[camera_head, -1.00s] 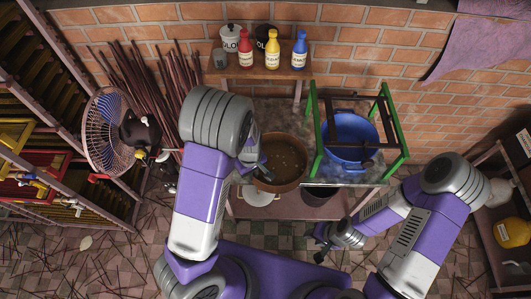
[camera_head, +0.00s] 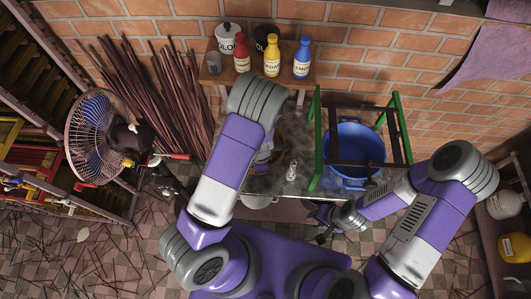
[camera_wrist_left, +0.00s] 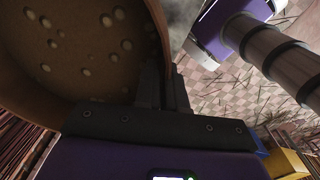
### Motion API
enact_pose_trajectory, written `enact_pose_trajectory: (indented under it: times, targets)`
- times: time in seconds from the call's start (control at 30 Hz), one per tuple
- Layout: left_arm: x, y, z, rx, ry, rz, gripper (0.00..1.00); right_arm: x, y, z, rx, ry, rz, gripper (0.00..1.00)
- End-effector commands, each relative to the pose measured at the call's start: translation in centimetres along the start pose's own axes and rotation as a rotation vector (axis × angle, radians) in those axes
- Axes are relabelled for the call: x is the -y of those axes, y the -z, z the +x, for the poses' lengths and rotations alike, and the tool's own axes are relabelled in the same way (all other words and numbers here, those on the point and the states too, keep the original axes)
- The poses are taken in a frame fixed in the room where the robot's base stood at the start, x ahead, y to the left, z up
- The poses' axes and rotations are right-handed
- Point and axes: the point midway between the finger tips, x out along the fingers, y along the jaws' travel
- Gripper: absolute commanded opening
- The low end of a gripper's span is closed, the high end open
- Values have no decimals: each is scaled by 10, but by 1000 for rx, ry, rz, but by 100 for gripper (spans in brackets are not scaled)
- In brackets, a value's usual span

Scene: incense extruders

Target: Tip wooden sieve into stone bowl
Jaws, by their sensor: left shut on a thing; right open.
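The brown wooden sieve (camera_wrist_left: 70,55) fills the upper left of the left wrist view, its inside dotted with pale round spots. My left gripper (camera_wrist_left: 165,88) is shut on its rim. In the head view, the sieve (camera_head: 281,130) shows only as a brown strip beside my left arm, which hides the rest; its exact tilt is hard to judge. My right gripper (camera_head: 322,222) is open and empty near the table's front edge, away from the sieve. I cannot make out the stone bowl in either view.
A blue basin (camera_head: 355,150) stands on the right of the table inside a green-sided frame (camera_head: 319,140). A small pale object (camera_head: 291,170) lies on the grey tabletop. Red, yellow and blue bottles (camera_head: 272,57) stand on a back shelf. A fan (camera_head: 95,135) stands at left.

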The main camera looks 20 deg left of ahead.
Motion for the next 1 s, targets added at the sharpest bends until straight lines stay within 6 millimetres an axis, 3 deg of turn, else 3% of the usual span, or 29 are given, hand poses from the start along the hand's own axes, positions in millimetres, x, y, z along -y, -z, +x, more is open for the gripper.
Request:
enact_pose_trajectory:
  times: [0.63, 1.0]
  targets:
    - [-2, 4, -21, 222, -4, -8, 0, 0, 0, 0, 0, 0, 0, 43]
    - [-3, 6, -33, 410, -10, -10, 0, -19, 2, 51, 1, 0, 0, 43]
